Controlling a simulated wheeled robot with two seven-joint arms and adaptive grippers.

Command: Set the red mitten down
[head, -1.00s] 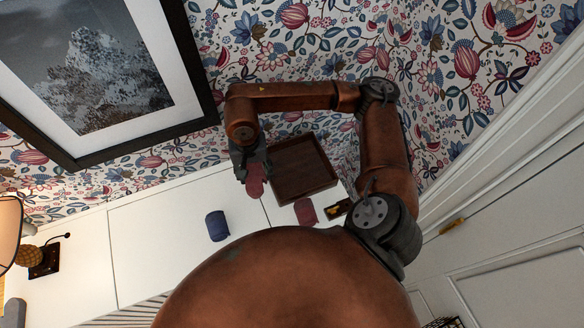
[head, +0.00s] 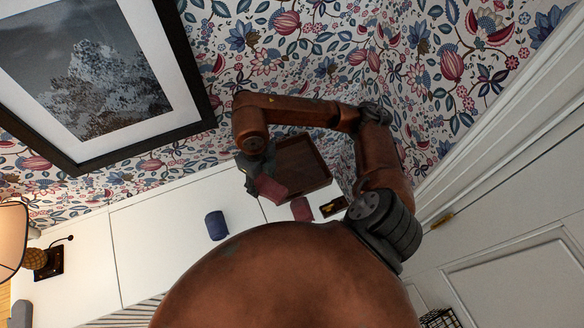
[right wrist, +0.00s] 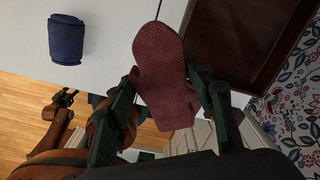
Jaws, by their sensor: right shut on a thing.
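The red mitten (head: 270,188) is held in my right gripper (head: 259,178), in front of the brown tray's near left corner. In the right wrist view the mitten (right wrist: 162,75) stands between the two dark fingers of the gripper (right wrist: 165,82), with its rounded end pointing away from the palm. My right gripper is shut on it. It seems to hang above the white surface (head: 160,232); whether it touches cannot be told. My left gripper does not show.
A brown tray (head: 323,184) stands by the papered wall. A second red piece (head: 302,209) and a small dark-and-gold item (head: 333,207) lie before it. A blue piece (head: 217,226) lies further left, also in the right wrist view (right wrist: 66,40). White surface around it is clear.

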